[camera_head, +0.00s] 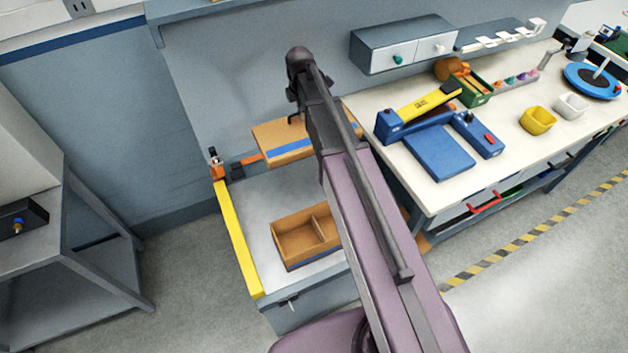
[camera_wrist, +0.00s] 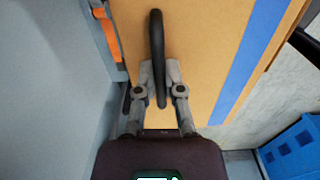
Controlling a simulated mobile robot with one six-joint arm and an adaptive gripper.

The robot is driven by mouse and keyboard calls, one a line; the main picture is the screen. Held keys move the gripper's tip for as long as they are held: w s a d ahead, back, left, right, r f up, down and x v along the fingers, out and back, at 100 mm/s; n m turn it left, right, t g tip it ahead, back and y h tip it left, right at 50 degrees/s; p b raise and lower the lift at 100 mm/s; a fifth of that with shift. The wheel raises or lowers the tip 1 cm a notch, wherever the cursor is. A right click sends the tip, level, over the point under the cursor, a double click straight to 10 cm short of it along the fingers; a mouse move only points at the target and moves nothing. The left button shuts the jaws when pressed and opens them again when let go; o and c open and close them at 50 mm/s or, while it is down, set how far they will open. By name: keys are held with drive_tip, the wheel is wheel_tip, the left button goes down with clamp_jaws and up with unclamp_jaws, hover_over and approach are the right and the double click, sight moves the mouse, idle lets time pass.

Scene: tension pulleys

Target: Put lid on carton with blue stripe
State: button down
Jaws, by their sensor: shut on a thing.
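The open cardboard carton (camera_head: 288,244) sits on the grey low bench, upright, with an inner divider and a blue stripe along its front wall. The brown lid (camera_head: 270,135) with a blue stripe is behind the carton and apart from it in the head view. The lid fills much of the wrist view (camera_wrist: 210,60), its stripe running along the right side. My gripper (camera_wrist: 160,88) is shut on the lid's black handle (camera_wrist: 157,35). In the head view my arm hides the fingers and part of the lid; its height above the bench is unclear.
A yellow rail (camera_head: 237,240) edges the bench's left side, with an orange clamp (camera_head: 217,171) at its back end. The wall (camera_head: 240,80) stands close behind the lid. The white worktable (camera_head: 510,140) at right holds a blue device (camera_head: 440,152) and bins.

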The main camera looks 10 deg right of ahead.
drive_tip(key=shift+r+p, duration=1.2)
drive_tip(key=shift+r, duration=0.55)
drive_tip(key=shift+a, duration=0.1)
